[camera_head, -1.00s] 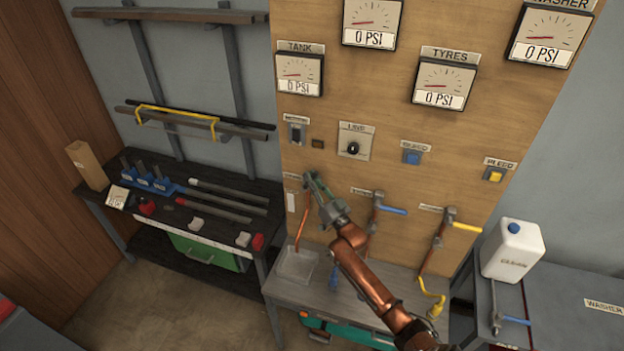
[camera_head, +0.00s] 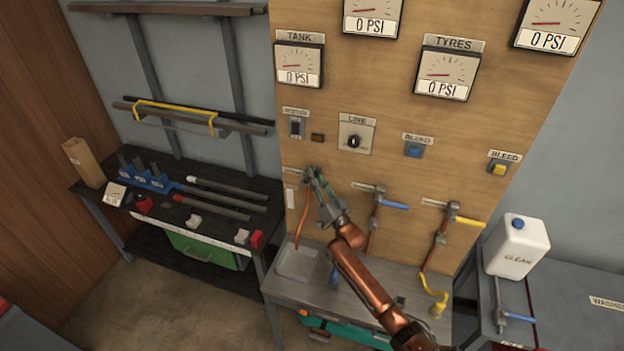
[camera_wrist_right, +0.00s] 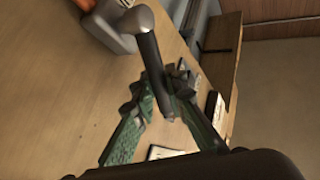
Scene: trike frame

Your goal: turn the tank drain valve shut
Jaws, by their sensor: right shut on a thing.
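The tank drain valve is at the left of the wooden panel, above a copper pipe (camera_head: 302,222). My right gripper (camera_head: 315,178) covers most of it in the head view. In the right wrist view the valve shows as a grey metal body (camera_wrist_right: 112,28) with a dark lever handle (camera_wrist_right: 151,62). The right gripper's green fingers (camera_wrist_right: 160,88) are shut on this handle, one on each side near its free end. The lever's exact angle is hard to tell from the head view. My left gripper is out of view.
A blue-handled valve (camera_head: 380,203) and a yellow-handled valve (camera_head: 453,215) sit to the right on the panel. A pale tray (camera_head: 298,262) stands on the bench below. The TANK gauge (camera_head: 299,66) reads 0 PSI. A white jug (camera_head: 515,248) stands at the right.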

